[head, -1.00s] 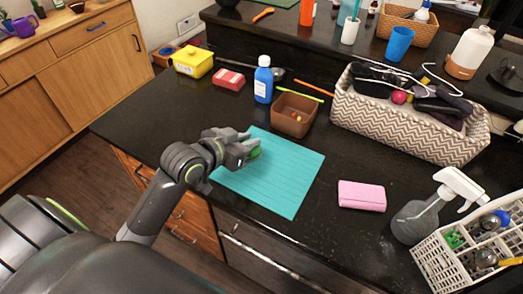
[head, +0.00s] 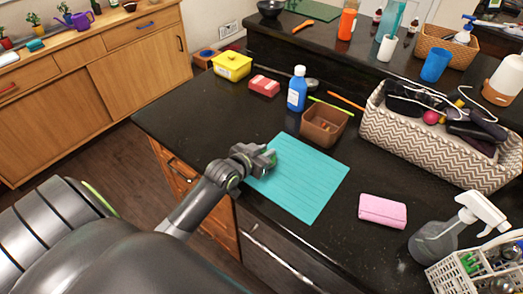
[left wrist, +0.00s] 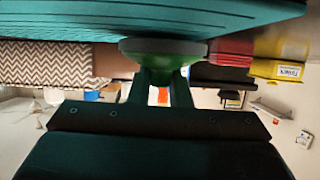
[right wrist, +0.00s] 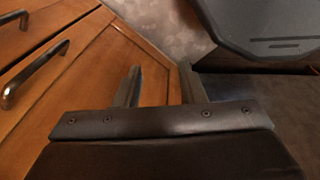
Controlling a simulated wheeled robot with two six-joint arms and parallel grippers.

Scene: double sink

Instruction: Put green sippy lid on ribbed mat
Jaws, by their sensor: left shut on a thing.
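The green sippy lid (left wrist: 160,55) shows in the left wrist view between the fingers of my left gripper (left wrist: 162,80), which is shut on it. It has a grey rim and lies right against the teal ribbed mat (left wrist: 120,22); I cannot tell whether they touch. In the head view the ribbed mat (head: 300,182) lies flat on the dark counter, and my left gripper (head: 264,158) is at its left edge. The lid is hidden there. My right gripper (right wrist: 158,88) is open and empty, away from the counter top, near wooden drawer fronts.
A brown box (head: 324,124), a blue bottle (head: 297,92) and a red-pink packet (head: 264,86) stand behind the mat. A chevron basket (head: 440,150) fills the back right.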

